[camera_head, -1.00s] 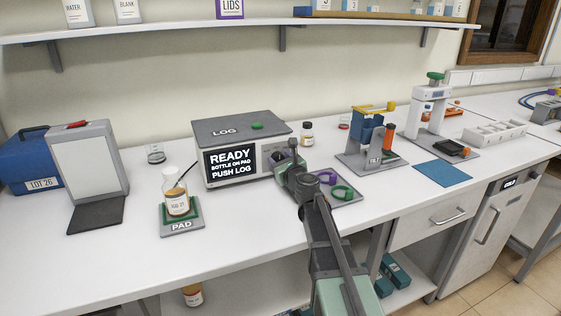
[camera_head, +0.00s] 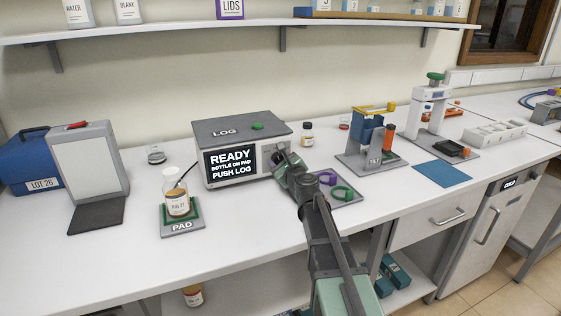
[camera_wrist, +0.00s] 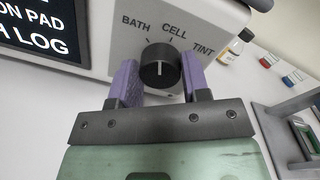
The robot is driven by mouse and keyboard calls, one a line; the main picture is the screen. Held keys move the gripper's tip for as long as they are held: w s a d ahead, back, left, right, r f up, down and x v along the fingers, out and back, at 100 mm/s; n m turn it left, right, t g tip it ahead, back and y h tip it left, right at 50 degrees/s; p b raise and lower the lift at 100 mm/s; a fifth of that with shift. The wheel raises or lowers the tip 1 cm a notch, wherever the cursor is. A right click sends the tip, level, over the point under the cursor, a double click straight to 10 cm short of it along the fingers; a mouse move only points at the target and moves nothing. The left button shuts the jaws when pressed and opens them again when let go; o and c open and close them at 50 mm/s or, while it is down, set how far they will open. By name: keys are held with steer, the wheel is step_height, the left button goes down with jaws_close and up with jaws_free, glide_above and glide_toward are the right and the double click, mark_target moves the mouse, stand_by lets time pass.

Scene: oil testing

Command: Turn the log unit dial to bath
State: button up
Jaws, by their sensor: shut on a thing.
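The log unit (camera_head: 240,150) is a grey box on the bench with a screen reading "READY BOTTLE ON PAD PUSH LOG". Its round black dial (camera_wrist: 160,68) shows in the wrist view, below the labels BATH, CELL and TINT. The dial's white mark points roughly upward; I cannot tell exactly which label it meets. My gripper (camera_wrist: 158,82) has its two purple fingers on either side of the dial, shut on it. In the head view, my gripper (camera_head: 280,157) is at the unit's front right and hides the dial.
A bottle (camera_head: 176,192) stands on the green pad (camera_head: 182,228) left of the unit. Purple and green rings (camera_head: 342,193) lie on a grey plate right of my arm. A small bottle (camera_head: 307,134) stands behind.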

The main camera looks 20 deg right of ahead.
steer(key=n, duration=0.5)
steer(key=shift+a+n, duration=0.1)
steer(key=shift+n, duration=0.2)
stand_by(0.4)
steer(key=o, duration=0.9)
steer(key=shift+s, duration=0.1)
steer(key=s, duration=0.7)
steer(key=s+d, duration=0.1)
steer(key=s, duration=0.2)
steer(key=shift+s+r+p, duration=0.2)
steer(key=shift+s+p, duration=0.15)
steer(key=shift+a, duration=0.1)
